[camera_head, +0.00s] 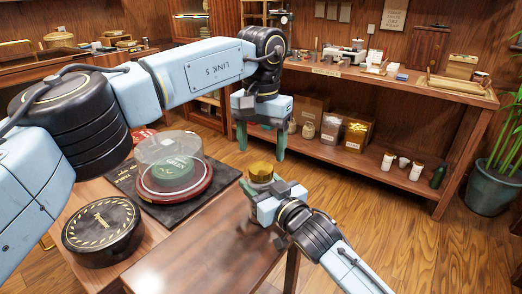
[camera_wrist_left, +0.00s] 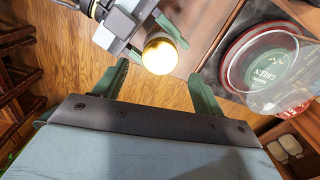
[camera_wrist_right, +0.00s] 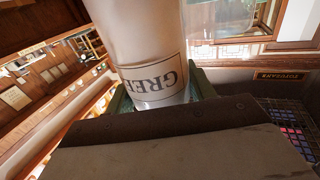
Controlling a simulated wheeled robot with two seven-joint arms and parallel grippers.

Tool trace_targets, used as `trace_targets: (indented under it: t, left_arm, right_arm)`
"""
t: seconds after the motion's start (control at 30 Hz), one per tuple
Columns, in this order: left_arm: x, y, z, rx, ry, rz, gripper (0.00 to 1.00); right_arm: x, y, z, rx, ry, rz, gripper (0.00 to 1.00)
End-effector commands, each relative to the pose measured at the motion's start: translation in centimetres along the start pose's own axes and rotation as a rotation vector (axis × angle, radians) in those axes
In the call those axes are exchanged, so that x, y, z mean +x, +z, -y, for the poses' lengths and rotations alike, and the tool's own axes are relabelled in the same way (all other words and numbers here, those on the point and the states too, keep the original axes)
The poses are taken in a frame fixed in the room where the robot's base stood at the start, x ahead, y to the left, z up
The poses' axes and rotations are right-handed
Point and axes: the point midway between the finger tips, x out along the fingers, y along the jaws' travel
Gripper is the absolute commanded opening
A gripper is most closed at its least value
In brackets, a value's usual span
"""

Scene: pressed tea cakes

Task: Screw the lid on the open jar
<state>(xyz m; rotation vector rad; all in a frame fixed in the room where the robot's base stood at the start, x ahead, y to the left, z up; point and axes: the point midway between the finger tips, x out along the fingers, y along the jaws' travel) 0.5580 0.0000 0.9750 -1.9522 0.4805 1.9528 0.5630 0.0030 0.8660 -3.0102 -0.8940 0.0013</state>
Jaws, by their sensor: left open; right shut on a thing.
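The jar (camera_head: 258,187) is pale with a label, and a gold lid (camera_head: 261,171) sits on its top. I cannot tell how tightly the lid is seated. My right gripper (camera_head: 262,196) is shut around the jar, near the table's far right corner. In the right wrist view the jar (camera_wrist_right: 140,45) fills the space between the fingers, its label reading "GREE". My left gripper (camera_head: 262,147) is open and empty, pointing down above the lid. In the left wrist view the gold lid (camera_wrist_left: 160,55) shows bright just beyond the open fingertips, apart from them.
A clear dome (camera_head: 170,160) covers a green-wrapped tea cake on a red round stand, left of the jar. A black round box (camera_head: 103,232) stands at the table's left. The table's front right (camera_head: 200,250) is bare. A shelf unit (camera_head: 400,85) stands behind.

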Motion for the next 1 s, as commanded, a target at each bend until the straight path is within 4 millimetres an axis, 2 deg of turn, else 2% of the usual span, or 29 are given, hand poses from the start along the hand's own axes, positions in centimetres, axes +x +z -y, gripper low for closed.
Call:
trace_targets:
  t: [0.23,0.37,1.0]
  left_arm:
    - [0.0,0.0,0.0,-0.021,0.000,0.000,0.67]
    - [-0.1,0.0,0.0,-0.130,-0.001,0.000,0.67]
    - [-1.1,-0.1,0.0,-1.322,0.001,-0.003,0.67]
  right_arm:
    - [0.0,0.1,0.0,0.000,0.000,0.002,0.00]
    - [0.0,0.1,0.0,0.000,0.000,0.002,0.00]
    - [0.0,0.1,0.0,0.000,0.000,0.002,0.00]
